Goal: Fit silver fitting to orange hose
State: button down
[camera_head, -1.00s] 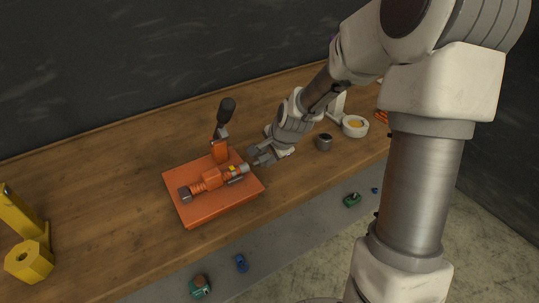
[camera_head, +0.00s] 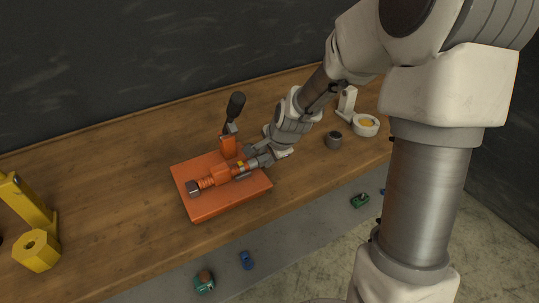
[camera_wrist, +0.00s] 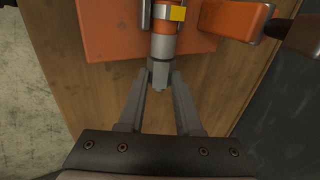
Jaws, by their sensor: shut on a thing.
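The orange hose (camera_head: 208,181) lies on an orange fixture board (camera_head: 240,198) on the bench. My gripper (camera_head: 253,163) is at the right end of the hose. In the wrist view my gripper (camera_wrist: 160,86) is shut on a small grey piece, the silver fitting (camera_wrist: 160,72), in line with the hose end. The fitting meets or nearly meets the hose; I cannot tell whether it is seated.
An orange upright with a black-knobbed lever (camera_head: 234,107) stands at the board's back edge, close to my gripper. A yellow part (camera_head: 37,250) is far left. The bench between is clear.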

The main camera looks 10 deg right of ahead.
jog(key=shift+s+a, duration=0.1)
jog(key=shift+a, duration=0.15)
jog(key=c, duration=0.5)
grip_release()
jog(key=p+v, duration=1.5)
jog(key=v, duration=0.2)
jog(key=shift+s+r+p, duration=0.1)
jog(key=shift+r+p, duration=0.15)
jog(key=shift+p, duration=0.05)
